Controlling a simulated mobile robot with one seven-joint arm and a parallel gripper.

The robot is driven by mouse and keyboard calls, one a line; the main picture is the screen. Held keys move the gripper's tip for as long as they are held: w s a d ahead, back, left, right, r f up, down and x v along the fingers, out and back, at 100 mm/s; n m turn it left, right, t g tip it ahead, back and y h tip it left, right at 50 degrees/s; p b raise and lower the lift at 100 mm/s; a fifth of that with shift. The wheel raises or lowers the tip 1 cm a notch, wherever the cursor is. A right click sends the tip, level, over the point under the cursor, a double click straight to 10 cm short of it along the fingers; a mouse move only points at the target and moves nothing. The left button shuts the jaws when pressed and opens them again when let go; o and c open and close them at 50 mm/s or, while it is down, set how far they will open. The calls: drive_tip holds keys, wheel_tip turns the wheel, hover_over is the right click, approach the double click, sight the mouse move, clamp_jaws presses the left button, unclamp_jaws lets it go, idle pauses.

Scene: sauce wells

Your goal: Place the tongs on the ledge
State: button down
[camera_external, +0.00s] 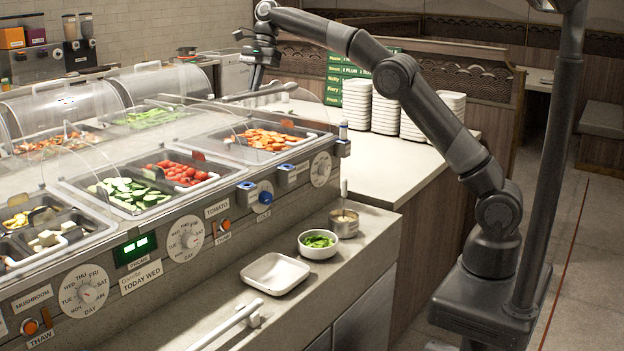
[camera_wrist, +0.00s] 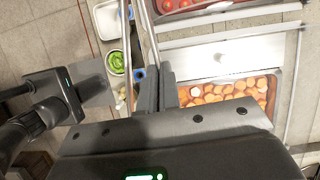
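My gripper (camera_external: 257,85) is at the far end of the sauce and salad station, above the wells. In the wrist view its dark fingers (camera_wrist: 160,78) are close together around the thin metal tongs (camera_wrist: 148,35), whose two arms run up out of the picture. In the external view the tongs (camera_external: 280,89) look like a roughly level grey bar, held above the carrot well. The stone ledge (camera_external: 225,308) runs along the station's front, lower than the wells. The exact grip point is hard to see.
On the ledge stand a white square dish (camera_external: 275,273), a bowl of chopped greens (camera_external: 319,244) and a metal pot (camera_external: 343,222). Clear sneeze guards (camera_external: 115,165) cover the tomato and cucumber wells. Plate stacks (camera_external: 386,112) stand on the counter behind.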

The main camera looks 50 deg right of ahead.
drive_tip(key=s+a+f+m+t, duration=0.1)
drive_tip(key=a+f+m, duration=0.1)
drive_tip(key=a, duration=0.9)
drive_tip(key=s+a+f+m, duration=0.1)
drive_tip(key=a+f, duration=0.1)
drive_tip(key=a, duration=0.9)
drive_tip(key=n+g, duration=0.1)
drive_tip(key=n, duration=0.3)
hover_over(169, 326)
drive_tip(key=d, duration=0.1)
drive_tip(key=f, duration=3.2)
drive_tip(key=shift+d+f, duration=0.2)
drive_tip(key=shift+f, duration=2.8)
drive_tip(key=shift+f, duration=0.15)
drive_tip(key=c, duration=1.6)
unclamp_jaws()
drive_tip(key=shift+c, duration=0.2)
